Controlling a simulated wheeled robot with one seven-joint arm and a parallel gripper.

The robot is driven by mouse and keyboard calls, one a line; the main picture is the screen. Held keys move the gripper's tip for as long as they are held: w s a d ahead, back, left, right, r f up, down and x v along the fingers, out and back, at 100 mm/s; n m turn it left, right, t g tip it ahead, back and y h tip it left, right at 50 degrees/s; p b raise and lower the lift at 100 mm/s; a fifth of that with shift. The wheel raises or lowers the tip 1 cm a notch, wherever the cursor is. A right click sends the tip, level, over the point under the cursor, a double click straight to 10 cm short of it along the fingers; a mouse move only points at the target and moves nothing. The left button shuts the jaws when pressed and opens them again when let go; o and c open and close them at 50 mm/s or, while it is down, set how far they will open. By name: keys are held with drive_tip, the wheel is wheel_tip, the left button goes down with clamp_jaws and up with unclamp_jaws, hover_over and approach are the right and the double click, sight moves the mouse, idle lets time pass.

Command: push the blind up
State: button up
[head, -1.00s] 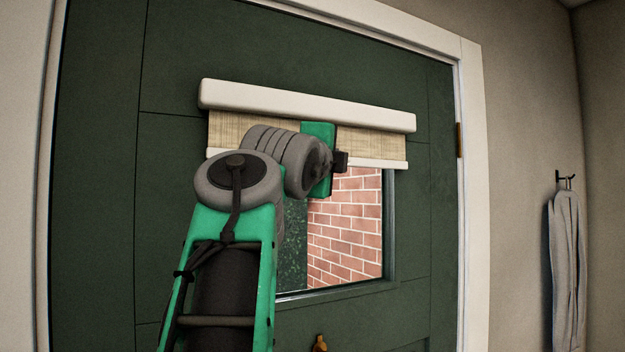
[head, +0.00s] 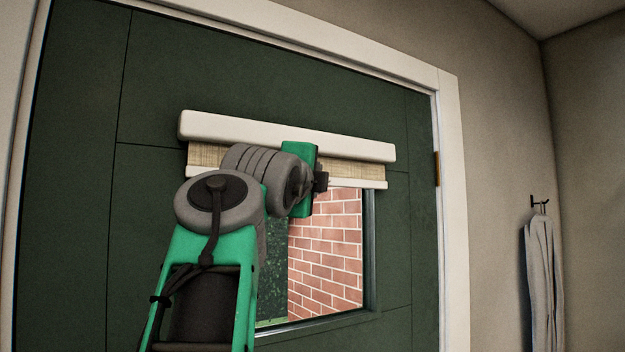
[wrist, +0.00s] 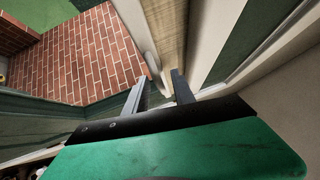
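The blind hangs on the dark green door, under a cream head box (head: 290,137). A short strip of woven beige fabric (head: 205,155) shows below the box, with a pale bottom bar (head: 350,183) along its lower edge. My gripper (head: 321,181) is at the bottom bar, right of the blind's middle. In the wrist view the fabric (wrist: 172,35) and bar (wrist: 145,50) run towards the two fingers (wrist: 160,88). The fingers are apart, one on the window side of the bar and one on the fabric side. Whether they clamp it is unclear.
The window (head: 325,250) below the blind shows a brick wall outside. The white door frame (head: 452,220) stands to the right. A grey cloth (head: 543,275) hangs from a hook on the right wall, clear of my arm.

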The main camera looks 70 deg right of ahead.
drive_tip(key=a+b, duration=0.2)
drive_tip(key=a, duration=0.5)
drive_tip(key=shift+s+a+f, duration=0.35)
drive_tip(key=shift+a+f, duration=0.05)
drive_tip(key=shift+f, duration=0.05)
